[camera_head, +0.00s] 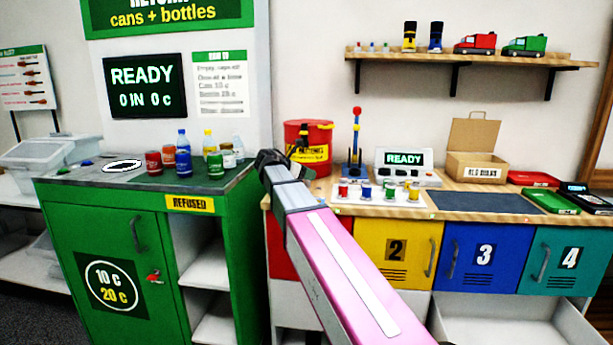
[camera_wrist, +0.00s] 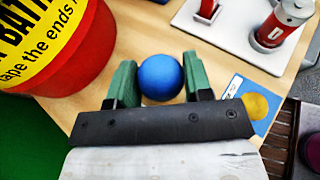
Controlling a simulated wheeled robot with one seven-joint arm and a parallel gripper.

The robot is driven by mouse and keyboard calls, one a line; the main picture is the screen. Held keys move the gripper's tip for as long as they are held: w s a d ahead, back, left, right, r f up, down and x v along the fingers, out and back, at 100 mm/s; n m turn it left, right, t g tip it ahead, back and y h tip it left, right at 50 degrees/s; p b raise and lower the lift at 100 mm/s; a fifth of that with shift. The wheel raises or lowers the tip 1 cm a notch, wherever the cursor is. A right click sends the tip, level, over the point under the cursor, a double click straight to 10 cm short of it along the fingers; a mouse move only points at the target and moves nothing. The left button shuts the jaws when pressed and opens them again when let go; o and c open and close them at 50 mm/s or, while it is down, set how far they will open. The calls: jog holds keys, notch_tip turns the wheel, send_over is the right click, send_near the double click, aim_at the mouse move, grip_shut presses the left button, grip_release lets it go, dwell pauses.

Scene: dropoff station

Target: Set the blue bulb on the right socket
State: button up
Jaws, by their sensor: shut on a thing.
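The blue bulb (camera_wrist: 160,77) shows as a round blue ball in the wrist view. My gripper (camera_wrist: 159,70) is shut on it, with one green finger on each side. In the head view my gripper (camera_head: 271,160) is at the counter's left end, in front of the red battery bin (camera_head: 321,160); the bulb cannot be made out there. A white device with a READY display (camera_head: 404,158) stands right of the bin, with several small coloured cylinders before it. I cannot tell which part is the right socket.
A stand with a red ball on top (camera_head: 357,112) rises between the bin and the READY device. A cardboard box (camera_head: 473,163) and a dark mat (camera_head: 480,202) lie further right. In the wrist view a red D battery (camera_wrist: 274,24) sits on a white plate, near a blue card (camera_wrist: 243,88).

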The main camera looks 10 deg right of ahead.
jog(key=shift+f, duration=0.3)
jog(key=shift+f, duration=0.15)
jog(key=o, duration=0.8)
